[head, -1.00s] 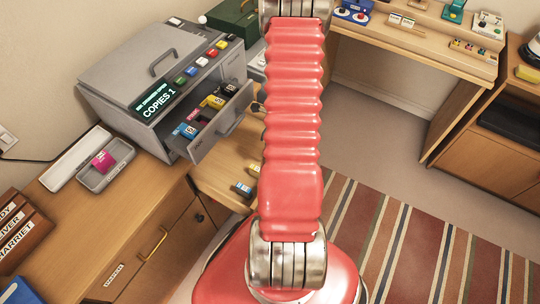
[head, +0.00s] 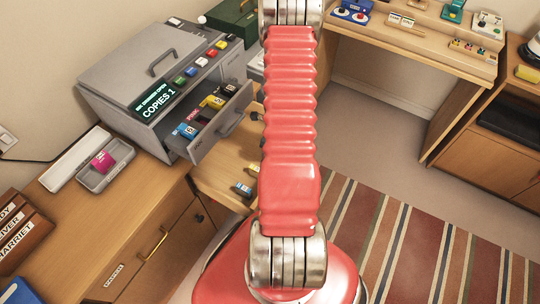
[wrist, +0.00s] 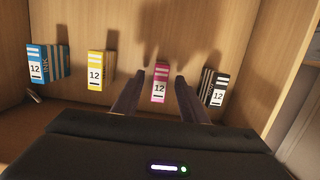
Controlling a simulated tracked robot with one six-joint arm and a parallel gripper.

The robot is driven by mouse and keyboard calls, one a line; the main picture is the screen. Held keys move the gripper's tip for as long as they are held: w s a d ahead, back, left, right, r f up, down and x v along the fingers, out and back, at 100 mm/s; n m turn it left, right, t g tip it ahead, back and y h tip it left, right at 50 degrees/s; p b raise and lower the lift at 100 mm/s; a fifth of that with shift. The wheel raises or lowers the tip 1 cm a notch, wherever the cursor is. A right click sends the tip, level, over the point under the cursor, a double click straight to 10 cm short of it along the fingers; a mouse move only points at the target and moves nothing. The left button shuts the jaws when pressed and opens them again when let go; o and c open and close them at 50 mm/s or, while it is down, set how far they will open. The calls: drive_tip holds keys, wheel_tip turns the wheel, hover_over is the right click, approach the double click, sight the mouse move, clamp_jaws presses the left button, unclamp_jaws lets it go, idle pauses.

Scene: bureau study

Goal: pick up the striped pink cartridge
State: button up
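In the wrist view a pink cartridge (wrist: 160,84) with pale stripes and a 12 label stands in a wooden compartment. My gripper (wrist: 159,76) is open, with one dark finger on each side of the pink cartridge in the picture. I cannot tell whether the fingers touch it or how deep they reach. A striped black cartridge (wrist: 215,88) is just right of the right finger. A yellow cartridge (wrist: 97,70) and a blue one (wrist: 45,62) stand to the left. In the head view my gripper is out of sight.
The grey copier (head: 150,70) has an open drawer (head: 228,118) of coloured cartridges. Another pink cartridge (head: 103,161) lies in a grey tray (head: 121,151) on the desk. Below the copier drawer, an open wooden drawer (head: 215,180) holds cartridges, partly hidden by my arm.

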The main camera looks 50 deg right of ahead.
drive_tip(key=shift+w+f, duration=0.1)
drive_tip(key=shift+f, duration=0.6)
clamp_jaws()
idle(0.3)
